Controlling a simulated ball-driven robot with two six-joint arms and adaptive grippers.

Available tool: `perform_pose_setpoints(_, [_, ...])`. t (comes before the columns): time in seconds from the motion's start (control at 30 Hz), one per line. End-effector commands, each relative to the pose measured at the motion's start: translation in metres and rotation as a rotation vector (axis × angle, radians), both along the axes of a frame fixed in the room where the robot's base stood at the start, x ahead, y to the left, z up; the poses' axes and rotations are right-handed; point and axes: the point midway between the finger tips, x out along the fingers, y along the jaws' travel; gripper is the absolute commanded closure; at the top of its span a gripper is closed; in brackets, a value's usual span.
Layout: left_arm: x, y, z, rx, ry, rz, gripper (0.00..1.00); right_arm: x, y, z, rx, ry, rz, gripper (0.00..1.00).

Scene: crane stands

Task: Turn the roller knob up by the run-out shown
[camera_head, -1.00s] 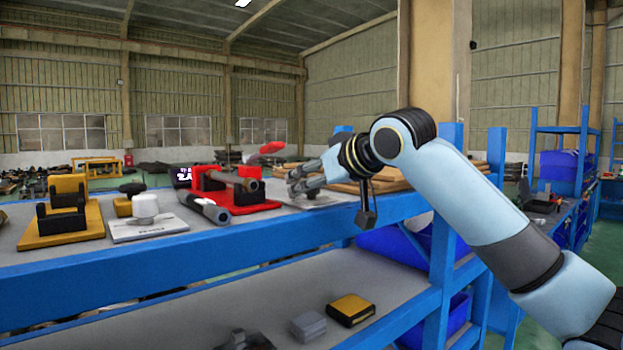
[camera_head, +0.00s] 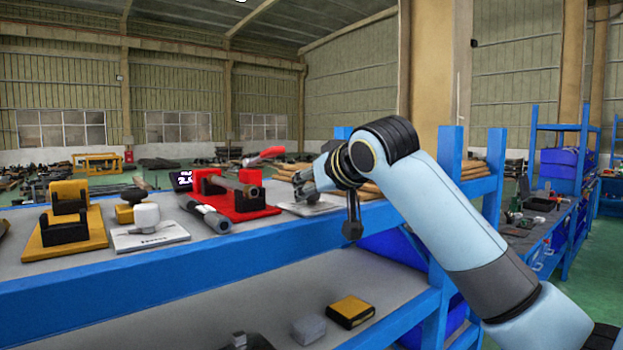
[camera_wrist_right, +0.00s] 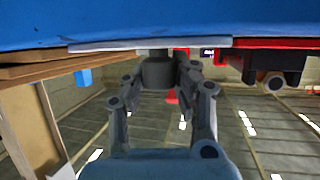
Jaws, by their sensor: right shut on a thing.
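My right gripper (camera_head: 308,190) is at a small pale plate (camera_head: 312,209) at the right end of the upper shelf. In the right wrist view, which is upside down, its fingers (camera_wrist_right: 165,88) are shut on a dark grey round knob (camera_wrist_right: 158,72) that stands on the plate. In the head view my fingers mostly hide this knob. My left gripper is not in view.
A white knob (camera_head: 147,215) stands on another pale plate (camera_head: 165,236) left of the red stand. A yellow stand with black blocks (camera_head: 62,236) is further left. A grey handle-like bar (camera_head: 212,219) lies before the red stand. Brown boards (camera_head: 368,188) lie behind my wrist.

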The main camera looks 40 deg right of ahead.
Motion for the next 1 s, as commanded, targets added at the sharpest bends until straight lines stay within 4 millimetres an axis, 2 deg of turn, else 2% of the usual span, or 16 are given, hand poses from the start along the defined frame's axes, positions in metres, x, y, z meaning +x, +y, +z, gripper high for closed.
perform_pose_setpoints(0.07, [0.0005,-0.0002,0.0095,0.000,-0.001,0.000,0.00,0.0005,0.0028,0.0035,0.008,-0.001,-0.067,1.00])
perform_pose_setpoints(0.3, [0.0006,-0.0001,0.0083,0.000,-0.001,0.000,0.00,0.0002,0.0008,0.0007,0.003,-0.001,-0.212,1.00])
perform_pose_setpoints(0.67, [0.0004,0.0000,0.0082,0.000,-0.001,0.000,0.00,-0.0004,-0.0002,0.0010,0.000,-0.001,-0.230,1.00])
perform_pose_setpoints(0.7, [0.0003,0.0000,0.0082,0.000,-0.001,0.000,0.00,-0.0004,-0.0002,0.0010,0.000,-0.001,-0.230,0.69])
perform_pose_setpoints(0.87, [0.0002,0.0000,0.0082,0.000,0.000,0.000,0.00,-0.0004,-0.0002,0.0009,0.000,-0.001,-0.230,0.48])
perform_pose_setpoints(1.0, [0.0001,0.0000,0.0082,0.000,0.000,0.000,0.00,-0.0005,-0.0001,0.0007,0.000,0.000,-0.230,0.47])
